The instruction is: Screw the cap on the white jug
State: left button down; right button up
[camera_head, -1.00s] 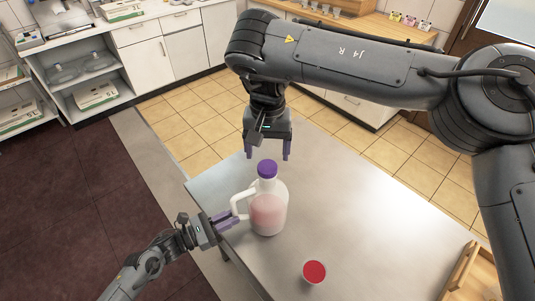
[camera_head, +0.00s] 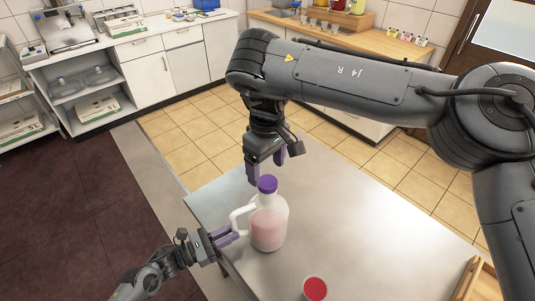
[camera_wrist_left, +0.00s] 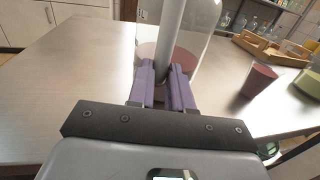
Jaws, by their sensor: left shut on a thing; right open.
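The white jug (camera_head: 268,228) stands upright on the metal table, partly filled with pink liquid. Its purple cap (camera_head: 267,184) sits on the neck; I cannot tell how tight it is. My left gripper (camera_head: 232,236) is shut on the jug's handle from the left side. In the left wrist view the purple fingers (camera_wrist_left: 164,88) close around the pale vertical handle (camera_wrist_left: 170,40), with the jug's body behind it. My right gripper (camera_head: 267,168) is open just above and behind the cap, its fingers pointing down, one close to the cap's left side.
A red-topped cup (camera_head: 315,288) stands at the table's front, and shows in the left wrist view (camera_wrist_left: 260,81). A wooden tray (camera_wrist_left: 268,49) is farther along the table. The metal table (camera_head: 350,215) is clear right of the jug.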

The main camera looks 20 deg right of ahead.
pick_arm(q)
jog(key=shift+a+f, duration=0.1)
pick_arm(e)
jog(key=n, duration=0.6)
jog(key=shift+f+n, duration=0.1)
jog(key=shift+n, duration=0.2)
jog(key=n, duration=0.4)
jog(key=shift+s+a, duration=0.1)
jog(key=n, duration=0.8)
jog(key=shift+n, duration=0.3)
jog(key=n, duration=0.6)
jog(key=shift+r, duration=0.2)
jog(key=n, duration=0.4)
jog(key=shift+r, duration=0.1)
jog(key=n, duration=0.3)
jog(key=shift+r, duration=0.2)
jog(key=shift+r+n, duration=0.2)
jog(key=shift+n, duration=0.9)
jog(key=shift+d+r, duration=0.2)
jog(key=shift+r, duration=0.15)
jog(key=shift+w+d+r, duration=0.1)
jog(key=shift+w+r, duration=0.1)
jog(key=shift+r, duration=0.35)
jog(key=shift+f, duration=0.1)
